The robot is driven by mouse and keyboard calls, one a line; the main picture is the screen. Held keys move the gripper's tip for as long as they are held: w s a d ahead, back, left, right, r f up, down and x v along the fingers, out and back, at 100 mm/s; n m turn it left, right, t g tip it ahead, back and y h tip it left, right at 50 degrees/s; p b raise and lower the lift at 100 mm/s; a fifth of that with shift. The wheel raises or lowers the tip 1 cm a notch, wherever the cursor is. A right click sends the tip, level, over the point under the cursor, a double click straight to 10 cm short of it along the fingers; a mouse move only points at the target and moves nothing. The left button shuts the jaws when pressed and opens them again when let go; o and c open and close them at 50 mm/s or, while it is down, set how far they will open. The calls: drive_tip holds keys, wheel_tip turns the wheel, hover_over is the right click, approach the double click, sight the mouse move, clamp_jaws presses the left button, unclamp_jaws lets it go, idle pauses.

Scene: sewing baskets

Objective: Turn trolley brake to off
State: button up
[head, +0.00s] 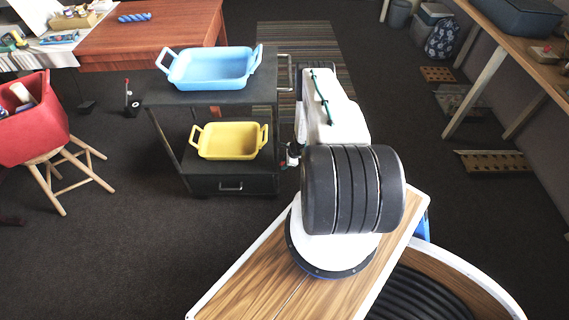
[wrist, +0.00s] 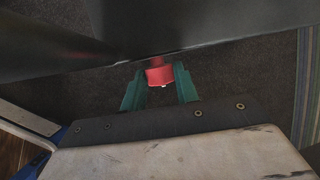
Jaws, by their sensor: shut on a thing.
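The trolley (head: 208,186) is black, with two shelves and a drawer at the bottom. It stands left of my arm in the head view. In the wrist view a small red part, which looks like the trolley brake (wrist: 158,76), sits below the dark edge of the trolley (wrist: 215,30). The green fingers of my gripper (wrist: 161,84) stand on either side of the red part and are shut on it. The brake's exact setting cannot be read. My arm hides most of the gripper in the head view.
A blue basket (head: 213,84) sits on the top shelf and a yellow basket (head: 230,154) on the lower one. A red bin (head: 35,125) rests on a wooden stool (head: 52,188) at left. A wooden table (head: 150,38) stands behind. Dark floor lies open in front of the trolley.

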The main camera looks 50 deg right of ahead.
idle(0.3)
drive_tip(key=o, duration=1)
drive_tip(key=shift+v, duration=3.95)
